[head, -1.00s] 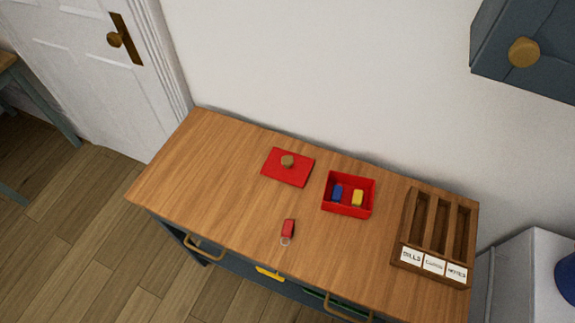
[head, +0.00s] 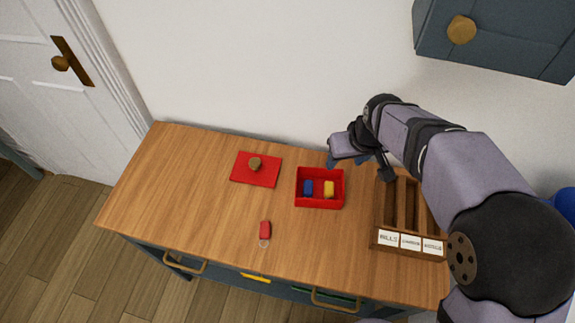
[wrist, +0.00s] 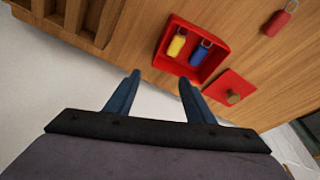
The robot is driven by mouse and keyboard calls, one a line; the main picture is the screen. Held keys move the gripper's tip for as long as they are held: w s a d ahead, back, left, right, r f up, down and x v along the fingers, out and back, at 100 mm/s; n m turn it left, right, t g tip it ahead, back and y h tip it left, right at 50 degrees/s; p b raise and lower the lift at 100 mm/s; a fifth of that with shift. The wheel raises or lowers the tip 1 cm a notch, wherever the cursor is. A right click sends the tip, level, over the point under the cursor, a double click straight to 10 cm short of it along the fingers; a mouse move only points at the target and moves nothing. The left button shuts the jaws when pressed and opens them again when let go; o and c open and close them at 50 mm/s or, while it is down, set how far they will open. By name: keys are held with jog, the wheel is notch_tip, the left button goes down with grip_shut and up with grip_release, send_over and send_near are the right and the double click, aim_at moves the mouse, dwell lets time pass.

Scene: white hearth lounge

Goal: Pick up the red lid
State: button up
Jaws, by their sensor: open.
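The red lid (head: 243,172) is a flat red square with a round wooden knob (head: 254,163) on top. It lies on the wooden counter, left of the red box. In the wrist view the lid (wrist: 224,90) shows right of the box, knob visible. My gripper (head: 334,163) is behind the red box, near the wall, to the right of the lid and apart from it. In the wrist view my gripper's two blue fingers (wrist: 160,80) are spread apart with nothing between them.
The open red box (head: 320,203) holds a blue and a yellow tag. A red tag (head: 265,230) lies in front on the counter (head: 170,200). A wooden sorter (head: 388,252) with labels stands at right. A cabinet (head: 495,40) hangs above right. The counter left of the lid is clear.

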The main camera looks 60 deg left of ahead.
aim_at(255, 162)
jog(key=shift+s+a+f+n+g+y+p, duration=0.2)
jog(key=shift+s+a+f+n, duration=0.5)
jog(key=shift+s+a, duration=1.9)
jog(key=shift+s+a+f+n+g+y+p, duration=0.15)
jog(key=shift+s+a+f+n, duration=0.45)
jog(key=shift+s+a, duration=1.95)
jog(key=shift+s+a+f+n+g+y+p, duration=0.2)
jog(key=shift+s+a+f+n, duration=0.5)
jog(key=shift+s+a, duration=1.85)
jog(key=shift+s+d+r, duration=0.15)
jog(key=shift+s+d, duration=0.35)
jog(key=shift+s, duration=0.1)
jog(key=shift+p+x, duration=1.25)
jog(key=shift+x, duration=1.25)
jog(key=shift+s+a+r, duration=0.1)
jog(key=shift+s+a, duration=0.05)
jog(key=shift+a, duration=0.05)
grip_shut()
